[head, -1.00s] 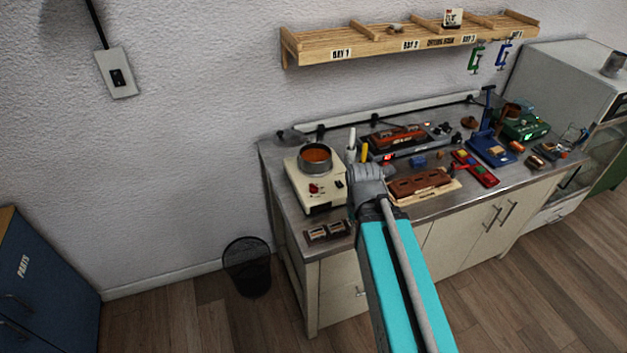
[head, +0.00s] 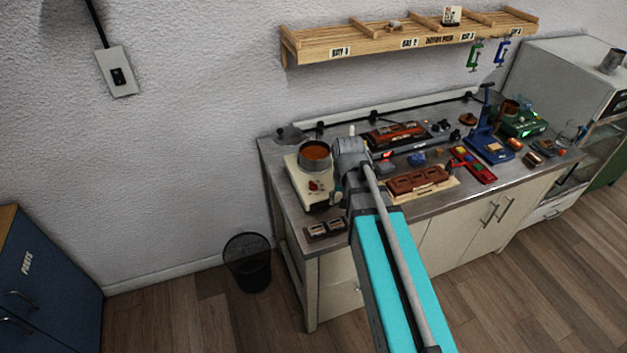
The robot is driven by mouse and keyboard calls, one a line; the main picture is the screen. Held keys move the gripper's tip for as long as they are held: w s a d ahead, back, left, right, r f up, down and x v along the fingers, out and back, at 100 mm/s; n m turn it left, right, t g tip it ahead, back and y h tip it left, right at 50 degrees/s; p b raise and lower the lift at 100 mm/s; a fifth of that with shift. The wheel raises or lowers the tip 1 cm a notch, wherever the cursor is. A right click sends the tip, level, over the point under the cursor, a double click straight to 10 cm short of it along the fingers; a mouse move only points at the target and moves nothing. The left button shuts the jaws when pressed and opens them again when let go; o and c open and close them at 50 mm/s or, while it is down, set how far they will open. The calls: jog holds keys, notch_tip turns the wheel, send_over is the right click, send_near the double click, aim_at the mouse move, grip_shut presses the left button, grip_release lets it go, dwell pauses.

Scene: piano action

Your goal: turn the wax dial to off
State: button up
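The wax heater (head: 296,174) is a cream box at the left end of the workbench. A metal pot of orange-brown wax (head: 315,153) sits on top of it. Its red dial (head: 314,186) is on the front face; the pointer setting is too small to read. My gripper (head: 341,186) is at the right side of the heater, near the dial and pointing down. My wrist covers most of it, so its fingers are unclear. I cannot tell whether it touches the heater.
A dark small tray (head: 326,230) lies at the bench's front left edge. A brown mould (head: 418,180) on a wooden board is right of my arm. A wooden shelf (head: 410,40) hangs above. A black mesh bin (head: 248,262) stands on the floor left of the bench.

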aim_at(313, 183)
jog(key=w+a+r+m+p, duration=0.2)
jog(key=w+a, duration=0.1)
jog(key=w, duration=0.5)
jog(key=w+a+r+m+p, duration=0.1)
jog(key=w+a, duration=0.3)
jog(key=w, duration=0.5)
jog(key=shift+r+m+p, duration=0.4)
jog(key=shift+r+m, duration=0.2)
jog(key=shift+r, duration=0.2)
jog(key=shift+f, duration=0.25)
notch_tip(313, 183, down, 13)
jog(key=b, duration=1.3)
jog(key=shift+f+b, duration=0.15)
jog(key=shift+b, duration=0.2)
grip_shut()
